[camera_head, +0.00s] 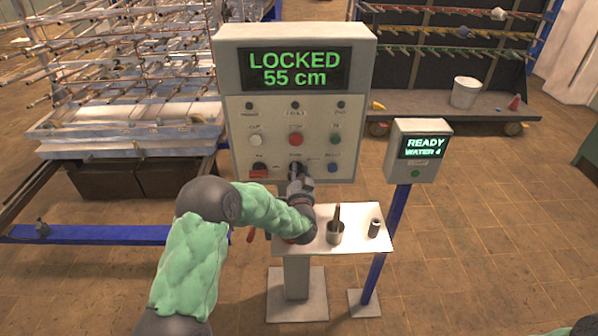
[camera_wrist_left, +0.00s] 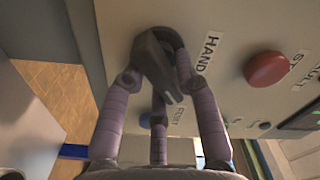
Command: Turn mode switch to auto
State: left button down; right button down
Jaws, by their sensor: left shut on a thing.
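The mode switch (camera_wrist_left: 155,65) is a dark knob with a long handle on the pale control panel (camera_head: 365,100). In the wrist view the label HAND is printed beside it. My left gripper (camera_head: 297,172) is at the lower middle of the panel. In the left wrist view its fingers (camera_wrist_left: 160,82) close around the switch handle from both sides. In the head view the gripper mostly covers the switch. I cannot read AUTO or tell exactly which position the handle points to. My right gripper is not in view.
The panel display (camera_head: 295,68) reads LOCKED 55 cm. A red button (camera_head: 295,139) sits above the switch, and a blue button (camera_head: 332,168) to its right.

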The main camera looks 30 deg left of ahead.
pick_arm(q)
jog(key=shift+m, duration=0.7)
jog(key=c, duration=1)
grip_release()
jog(key=shift+c, duration=0.2)
jog(key=v, duration=1.2)
